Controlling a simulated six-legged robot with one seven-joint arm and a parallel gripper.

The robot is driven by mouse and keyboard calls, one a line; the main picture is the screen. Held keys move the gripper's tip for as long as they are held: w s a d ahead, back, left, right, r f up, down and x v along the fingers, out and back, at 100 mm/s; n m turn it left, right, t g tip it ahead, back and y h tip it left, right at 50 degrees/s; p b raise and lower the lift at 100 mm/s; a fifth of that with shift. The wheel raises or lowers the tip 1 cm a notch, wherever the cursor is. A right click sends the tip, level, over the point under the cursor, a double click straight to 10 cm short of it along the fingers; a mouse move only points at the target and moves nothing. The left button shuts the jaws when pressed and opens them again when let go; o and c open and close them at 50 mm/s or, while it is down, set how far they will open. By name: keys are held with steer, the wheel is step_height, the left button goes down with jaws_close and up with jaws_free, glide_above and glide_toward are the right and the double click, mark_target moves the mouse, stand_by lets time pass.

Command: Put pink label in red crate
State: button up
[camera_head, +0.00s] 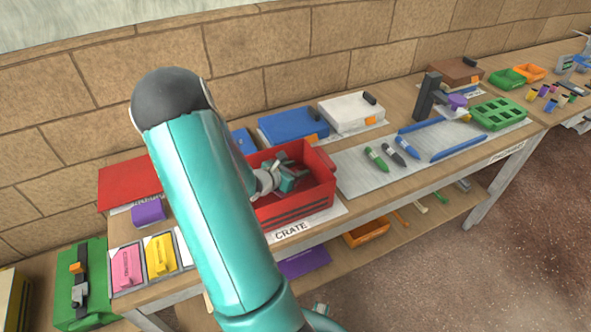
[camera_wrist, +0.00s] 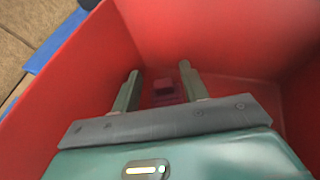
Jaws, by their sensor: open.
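The red crate (camera_head: 305,203) stands on the table at its front edge, above a sheet marked CRATE. My gripper (camera_head: 284,172) reaches down inside the crate; the wrist view shows red walls (camera_wrist: 90,85) all round it. Its two fingers (camera_wrist: 164,84) are apart. A small dark pink or maroon block on a flat base (camera_wrist: 163,92) lies low in the crate, seen between the fingers and not visibly gripped; shadow hides whether it is a label. A pink label (camera_head: 126,268) lies in a tray at the table's left end, next to a yellow one (camera_head: 160,255).
Blue (camera_head: 292,125) and white (camera_head: 350,113) boxes stand behind the crate. Several markers lie on a grey mat (camera_head: 365,175) to its right, near a green holder (camera_head: 498,113). A purple block (camera_head: 148,213) and red box (camera_head: 128,182) are on the left. My arm covers part of the table.

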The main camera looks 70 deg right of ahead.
steer(key=shift+r, duration=0.25)
steer(key=v, duration=1.2)
steer(key=shift+r, duration=0.4)
steer(key=shift+s, duration=0.1)
steer(key=w+a+r+m+t+y, duration=0.2)
steer(key=a+r, duration=0.4)
steer(key=a, duration=0.7)
steer(key=w+a+r+m+t+y, duration=0.2)
steer(key=a+r+m+t+y, duration=0.3)
steer(key=a, duration=0.9)
steer(key=w+a+r+m+t+y, duration=0.3)
steer(key=a+r, duration=0.5)
steer(key=a, duration=0.6)
steer(key=m+t+y, duration=0.1)
steer(key=m+y, duration=0.1)
steer(key=m, duration=0.1)
steer(key=shift+a+r+y, duration=0.2)
steer(key=shift+r+y, duration=0.1)
steer(key=shift+r, duration=0.1)
